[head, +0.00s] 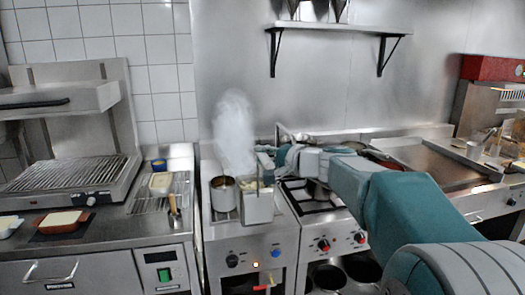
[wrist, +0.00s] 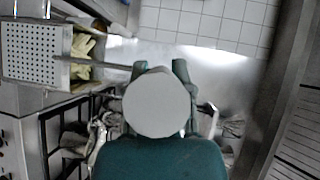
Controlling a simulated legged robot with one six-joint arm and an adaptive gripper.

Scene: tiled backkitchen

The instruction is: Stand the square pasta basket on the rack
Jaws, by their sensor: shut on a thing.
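The square pasta basket (head: 258,208) is a grey metal box hanging roughly upright at the front of the cooker's top in the head view. In the wrist view its perforated side (wrist: 32,52) is at the upper left, with pale yellow pasta showing inside. My gripper (head: 268,160) is shut on the basket's handle; in the wrist view the handle runs between the fingers (wrist: 160,69). A wire rack (head: 148,205) lies on the counter left of the cooker. Whether the basket touches the cooker's rim is unclear.
A round pot-like basket (head: 223,194) sits in the cooker (head: 222,231), left of the square one, with steam (head: 234,130) rising behind. A pale block (head: 160,183) and a brush-like tool (head: 174,206) are at the rack. A stove (head: 330,222) with a pan stands right.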

